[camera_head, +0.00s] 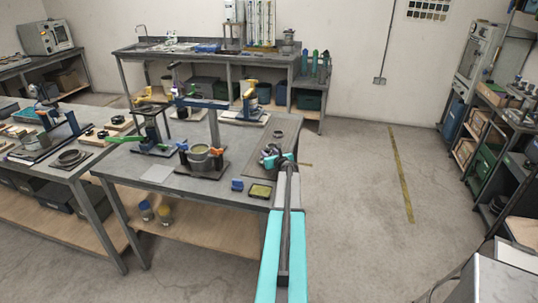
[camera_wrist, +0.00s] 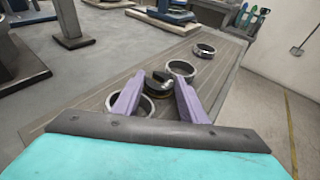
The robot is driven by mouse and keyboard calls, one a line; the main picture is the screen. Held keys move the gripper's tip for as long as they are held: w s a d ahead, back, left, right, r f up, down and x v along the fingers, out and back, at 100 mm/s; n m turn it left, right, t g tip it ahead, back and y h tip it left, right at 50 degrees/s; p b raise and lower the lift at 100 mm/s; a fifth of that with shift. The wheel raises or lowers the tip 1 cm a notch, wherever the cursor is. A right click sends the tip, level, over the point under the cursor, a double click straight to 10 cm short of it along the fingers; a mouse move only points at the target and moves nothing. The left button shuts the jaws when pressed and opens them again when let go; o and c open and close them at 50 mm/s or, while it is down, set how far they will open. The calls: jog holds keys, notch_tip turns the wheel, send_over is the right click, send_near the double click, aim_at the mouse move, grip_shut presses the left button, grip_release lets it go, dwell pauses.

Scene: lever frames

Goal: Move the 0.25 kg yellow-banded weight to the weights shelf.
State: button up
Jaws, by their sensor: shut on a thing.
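My gripper (camera_head: 277,158) is over the right end of the grey middle bench in the head view. In the wrist view its two purple fingers (camera_wrist: 160,82) are shut on a small dark weight (camera_wrist: 160,75) with a trace of yellow low on it. The fingers hide part of it. The weight is over or on a grooved grey board (camera_wrist: 80,117), among round ring-shaped pieces; whether it touches the board I cannot tell. One ring (camera_wrist: 146,106) is beside the left finger, another (camera_wrist: 182,69) just beyond the right finger. I cannot tell which thing is the weights shelf.
A third ring (camera_wrist: 204,50) lies farther along the board. To the left on the bench (camera_head: 170,185) stand a lever frame with a pot (camera_head: 200,158), a blue block (camera_head: 237,185) and a yellow-green tray (camera_head: 261,191). Open floor (camera_head: 350,190) lies right of the bench.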

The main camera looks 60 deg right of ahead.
jog(key=shift+s+d+f, duration=0.25)
jog(key=shift+s+f, duration=0.05)
jog(key=shift+s, duration=0.1)
jog(key=shift+w+d+r, duration=0.1)
jog(key=shift+r, duration=0.7)
jog(key=shift+a+r+b, duration=0.15)
jog(key=shift+r+b, duration=0.1)
jog(key=shift+r, duration=0.25)
jog(key=shift+a+r+b, duration=0.15)
jog(key=shift+r+b, duration=0.05)
jog(key=shift+r, duration=0.3)
jog(key=s+a+b, duration=0.1)
jog(key=s+a, duration=0.2)
jog(key=a, duration=0.1)
jog(key=s+a+r+b, duration=0.1)
jog(key=s+a, duration=0.2)
jog(key=a, duration=0.1)
jog(key=s+a+b, duration=0.1)
jog(key=s+a, duration=0.2)
jog(key=a, duration=0.1)
jog(key=shift+s+a+r+b, duration=0.15)
jog(key=shift+s+r+b, duration=0.15)
jog(key=shift+b, duration=0.1)
jog(key=shift+w, duration=0.1)
